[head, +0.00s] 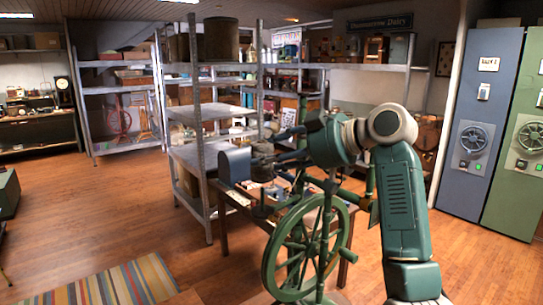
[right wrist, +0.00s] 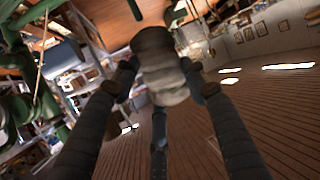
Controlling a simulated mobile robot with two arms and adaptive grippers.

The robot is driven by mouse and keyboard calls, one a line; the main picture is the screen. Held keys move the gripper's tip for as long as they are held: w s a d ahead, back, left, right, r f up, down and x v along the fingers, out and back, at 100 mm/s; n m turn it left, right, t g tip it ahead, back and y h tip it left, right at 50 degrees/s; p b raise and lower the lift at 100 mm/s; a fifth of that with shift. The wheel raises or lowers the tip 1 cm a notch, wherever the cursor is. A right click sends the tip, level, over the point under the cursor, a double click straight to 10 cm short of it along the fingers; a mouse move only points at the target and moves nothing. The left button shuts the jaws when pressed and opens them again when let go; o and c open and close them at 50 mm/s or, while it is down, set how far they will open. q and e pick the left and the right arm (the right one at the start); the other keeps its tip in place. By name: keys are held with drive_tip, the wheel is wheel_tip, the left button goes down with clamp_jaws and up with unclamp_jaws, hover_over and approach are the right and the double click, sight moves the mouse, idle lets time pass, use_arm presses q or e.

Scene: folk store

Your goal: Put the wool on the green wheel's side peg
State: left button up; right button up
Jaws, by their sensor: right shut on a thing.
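The green wheel (head: 272,262) stands upright in the lower middle of the head view, with spokes and a green frame. My right arm comes in from the right, and its gripper (head: 279,146) is above the wheel. The wool is hard to make out in the head view. Green parts of the wheel's frame (right wrist: 48,100) show at the left of the wrist view. I cannot clearly make out the side peg. My left gripper is not in view.
A wooden table (head: 238,205) with a blue-grey box (head: 235,166) and small items stands behind the wheel. Metal shelves (head: 200,130) rise behind it. Blue (head: 486,110) and green (head: 522,150) cabinets stand at the right. The floor at left is open, with a striped rug (head: 120,285).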

drive_tip(key=shift+s+r, duration=0.1)
drive_tip(key=shift+s, duration=0.05)
drive_tip(key=shift+f, duration=0.2)
drive_tip(key=shift+f+b, duration=2.05)
drive_tip(key=shift+f, duration=1.5)
drive_tip(key=o, duration=1)
drive_tip(key=shift+c, duration=0.2)
drive_tip(key=shift+o, duration=0.2)
drive_tip(key=shift+r, duration=0.1)
